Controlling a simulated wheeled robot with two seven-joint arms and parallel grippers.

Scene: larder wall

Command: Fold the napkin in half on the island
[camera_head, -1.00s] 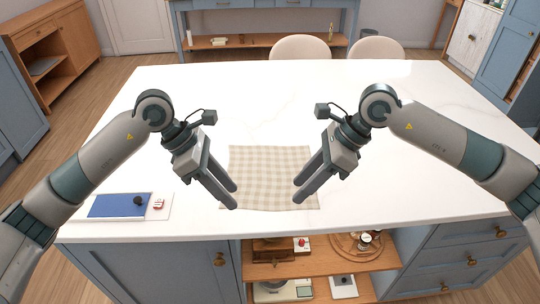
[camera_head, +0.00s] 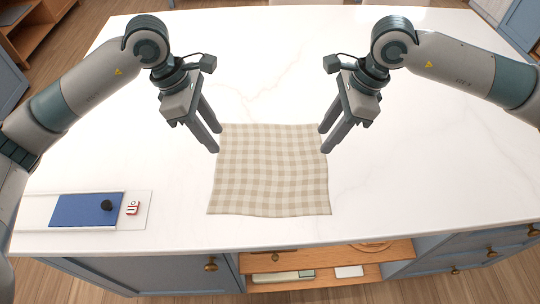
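The beige checked napkin (camera_head: 269,172) lies flat and spread out on the white island top (camera_head: 420,190), close to its front edge. Its edges are slightly wavy. My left gripper (camera_head: 217,139) is open and empty, at the napkin's far left corner. My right gripper (camera_head: 324,141) is open and empty, at the napkin's far right corner. Both grippers point down toward the near side. I cannot tell whether the fingertips touch the cloth or the island top.
A white board (camera_head: 35,210) with a blue panel (camera_head: 80,210), a black knob (camera_head: 107,205) and a small red-and-white item (camera_head: 133,208) lies at the front left of the island. Open shelves (camera_head: 330,258) sit below the front edge. The island top right of the napkin is clear.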

